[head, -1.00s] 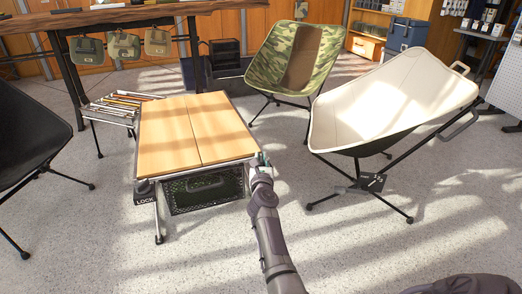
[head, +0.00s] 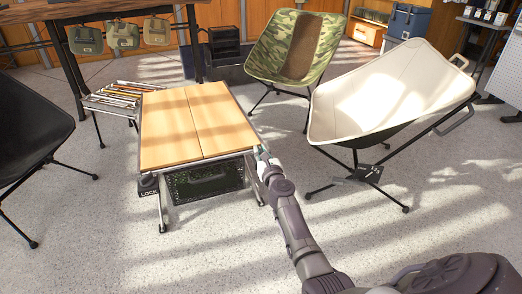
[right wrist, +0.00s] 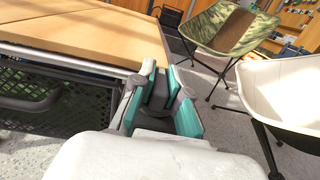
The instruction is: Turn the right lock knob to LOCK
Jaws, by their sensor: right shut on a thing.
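The low wooden-topped table (head: 197,125) stands left of centre in the head view. My right gripper (head: 262,156) is at its front right corner, at the height of the frame. In the right wrist view my right gripper (right wrist: 165,92) has its teal-padded fingers shut around a small dark part, the right lock knob (right wrist: 161,88), which the fingers mostly hide. I cannot read its label or setting. At the front left corner sits a black block marked LOCK (head: 148,188). My left gripper is not in view.
A black mesh basket (head: 207,180) hangs under the tabletop. A cream chair (head: 385,95) stands close on the right, a camouflage chair (head: 270,50) behind, and a black chair (head: 30,125) on the left. The floor in front is clear.

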